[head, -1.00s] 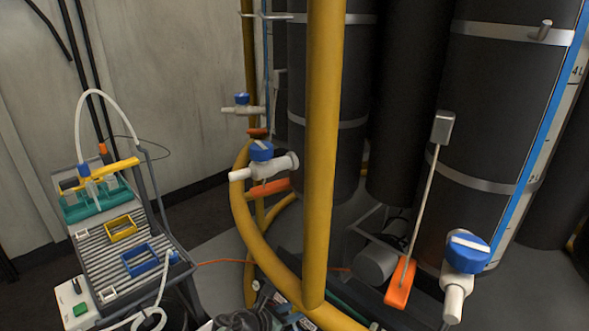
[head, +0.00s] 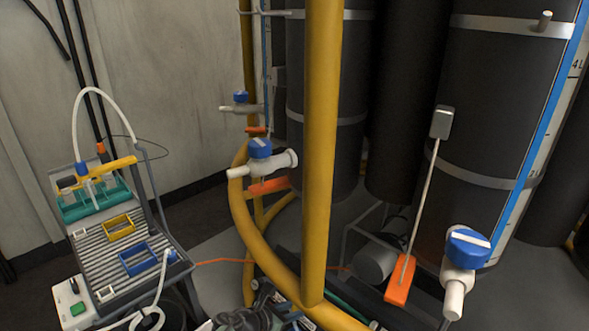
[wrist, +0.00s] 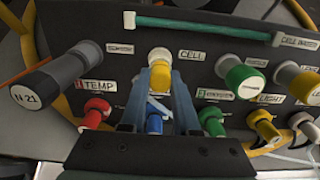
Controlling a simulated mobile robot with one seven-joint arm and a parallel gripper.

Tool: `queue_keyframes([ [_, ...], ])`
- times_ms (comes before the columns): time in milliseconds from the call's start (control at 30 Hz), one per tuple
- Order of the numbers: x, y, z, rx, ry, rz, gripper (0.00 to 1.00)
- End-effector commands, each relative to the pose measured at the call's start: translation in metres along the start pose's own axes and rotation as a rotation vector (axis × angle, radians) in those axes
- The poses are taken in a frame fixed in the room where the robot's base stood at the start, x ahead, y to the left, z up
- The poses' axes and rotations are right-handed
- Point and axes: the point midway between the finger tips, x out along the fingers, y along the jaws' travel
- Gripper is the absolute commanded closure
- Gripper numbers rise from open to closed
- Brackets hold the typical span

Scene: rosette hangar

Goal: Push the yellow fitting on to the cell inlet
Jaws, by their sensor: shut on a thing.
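In the wrist view the yellow fitting (wrist: 160,76) is between the tips of my gripper (wrist: 160,83), which is shut on it. The two appear in line and close together, but I cannot tell how far the fitting is over the inlet. The fingers hide part of the fitting's sides. A blue fitting (wrist: 154,125) shows lower down between the fingers.
Beside the fingers are a red fitting (wrist: 96,110) at TEMP and a green one (wrist: 212,120) to the right. A large grey-black connector (wrist: 55,78) juts out at left. In the head view a yellow pipe (head: 322,150) stands in front of dark columns.

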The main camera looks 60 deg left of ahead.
Motion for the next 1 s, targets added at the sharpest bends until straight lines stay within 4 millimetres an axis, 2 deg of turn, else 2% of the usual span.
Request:
queue_keyframes([
  [467,0.0013,0.0001,0.0003,0.0,-0.001,0.0,1.0],
  [500,0.0012,0.0002,0.0003,0.0,-0.001,0.0,0.67],
  [667,0.0012,0.0001,0.0002,0.0,-0.001,0.0,0.38],
  [700,0.0012,0.0002,0.0002,0.0,-0.001,0.0,0.35],
  [1000,-0.0001,0.0001,0.0005,-0.001,0.0,0.0,0.35],
])
